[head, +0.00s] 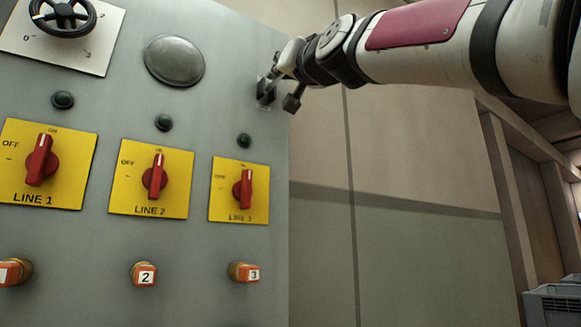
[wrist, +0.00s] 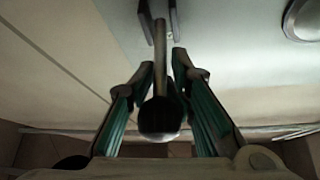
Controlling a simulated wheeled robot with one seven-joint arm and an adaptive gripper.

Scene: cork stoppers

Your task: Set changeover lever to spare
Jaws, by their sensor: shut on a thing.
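The changeover lever shows in the wrist view as a rod (wrist: 160,55) with a dark round knob (wrist: 160,116) at its near end. Its far end runs to a dark bracket (wrist: 174,20) on the grey panel. My gripper (wrist: 163,63) has one finger on each side of the rod and is shut on the lever. In the head view my gripper (head: 279,88) is at the panel's upper right edge. There the lever is largely hidden by my gripper and hard to tell from the fingers. No position label for the lever is readable.
The grey panel (head: 110,235) carries a black handwheel (head: 62,16), a round grey cover (head: 174,61), three red rotary switches on yellow plates (head: 150,203), and orange numbered knobs (head: 144,275) below. Right of the panel's edge is open space before a wall (head: 420,245).

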